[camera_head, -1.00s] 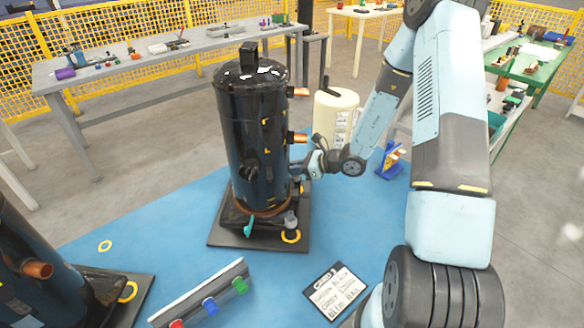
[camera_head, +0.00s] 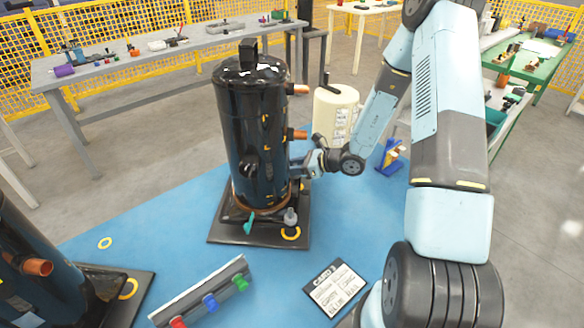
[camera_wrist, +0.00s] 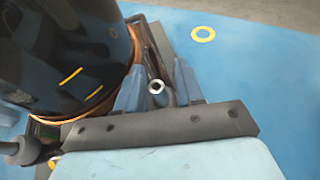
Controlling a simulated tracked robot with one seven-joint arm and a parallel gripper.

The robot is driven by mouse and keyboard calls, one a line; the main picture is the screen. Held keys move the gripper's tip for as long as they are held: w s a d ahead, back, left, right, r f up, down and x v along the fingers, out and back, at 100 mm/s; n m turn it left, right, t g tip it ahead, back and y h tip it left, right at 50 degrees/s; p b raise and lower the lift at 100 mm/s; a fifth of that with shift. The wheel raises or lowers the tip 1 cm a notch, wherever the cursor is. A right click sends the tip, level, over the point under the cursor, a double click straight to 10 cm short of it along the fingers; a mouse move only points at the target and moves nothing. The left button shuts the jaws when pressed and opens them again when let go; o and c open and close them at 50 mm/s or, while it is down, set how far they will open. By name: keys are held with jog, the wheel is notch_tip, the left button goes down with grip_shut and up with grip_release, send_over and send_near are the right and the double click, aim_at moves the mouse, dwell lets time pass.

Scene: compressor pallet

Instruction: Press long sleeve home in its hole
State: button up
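The black compressor (camera_head: 255,130) stands upright on a dark base plate (camera_head: 225,236). My gripper (camera_head: 295,167) is at the compressor's right side, low down near the base. In the wrist view, the two blue fingers of my gripper (camera_wrist: 158,85) are apart. A grey hollow sleeve (camera_wrist: 157,88) shows between them, its round open end towards the camera. Gaps seem to show on both sides of it, so it does not look clamped. Its lower end and the hole are hidden, so I cannot tell how deep it sits.
A grey knob-topped part (camera_head: 290,217) and a teal part (camera_head: 249,223) stand at the base's front. A cream cylinder (camera_head: 336,110) is behind my gripper. A second compressor (camera_head: 30,262) is at left.

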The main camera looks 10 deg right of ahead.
jog(key=shift+s, duration=0.15)
jog(key=v, duration=1.3)
jog(key=shift+d, duration=0.35)
jog(key=shift+c, duration=0.3)
